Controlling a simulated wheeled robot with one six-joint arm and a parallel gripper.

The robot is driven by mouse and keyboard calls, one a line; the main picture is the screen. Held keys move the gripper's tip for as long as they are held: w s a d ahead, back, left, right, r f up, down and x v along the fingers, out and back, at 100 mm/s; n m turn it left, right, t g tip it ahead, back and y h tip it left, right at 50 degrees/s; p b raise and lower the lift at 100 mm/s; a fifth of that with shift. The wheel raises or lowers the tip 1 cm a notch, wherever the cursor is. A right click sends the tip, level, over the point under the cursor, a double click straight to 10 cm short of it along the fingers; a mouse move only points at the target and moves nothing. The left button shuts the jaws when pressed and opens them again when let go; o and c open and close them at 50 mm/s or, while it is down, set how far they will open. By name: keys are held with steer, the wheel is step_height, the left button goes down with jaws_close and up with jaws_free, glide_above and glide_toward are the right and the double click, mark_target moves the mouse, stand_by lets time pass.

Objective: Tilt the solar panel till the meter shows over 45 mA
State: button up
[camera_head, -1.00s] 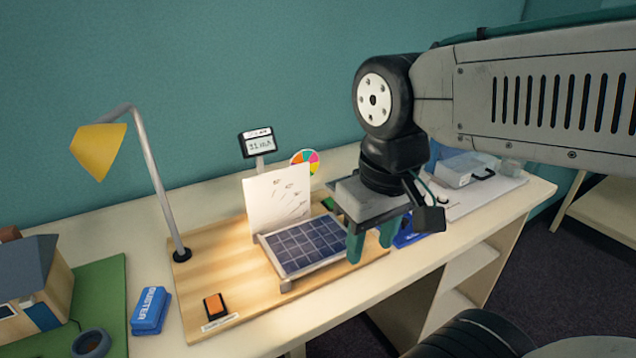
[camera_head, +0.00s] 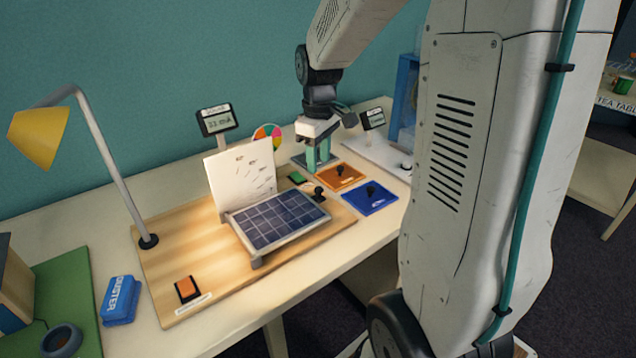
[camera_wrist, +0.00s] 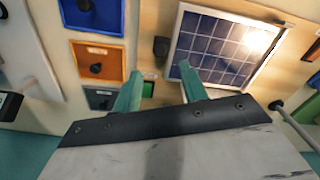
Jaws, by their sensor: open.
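The solar panel (camera_head: 278,220), dark blue cells in a pale frame, lies tilted on a wooden board (camera_head: 190,255); it also shows in the wrist view (camera_wrist: 215,48), with a bright glare spot. A black knob (camera_head: 318,193) stands at its right edge and shows beside the panel in the wrist view (camera_wrist: 161,46). The meter (camera_head: 216,120) stands behind; its small digits look like the low thirties in mA. My gripper (camera_head: 318,163) is open and empty, beyond the panel's right end. Its green fingers (camera_wrist: 160,80) are apart, with nothing between them.
A yellow lamp (camera_head: 38,137) leans over the board's left. A white card (camera_head: 242,175) stands behind the panel. Orange (camera_head: 355,183) and blue (camera_head: 384,203) trays lie to its right. An orange switch (camera_head: 187,288) and blue duster (camera_head: 121,300) are at front left.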

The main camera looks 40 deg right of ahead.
mark_target(319, 188)
step_height(319, 188, down, 8)
steer(key=shift+r, duration=0.15)
stand_by(0.3)
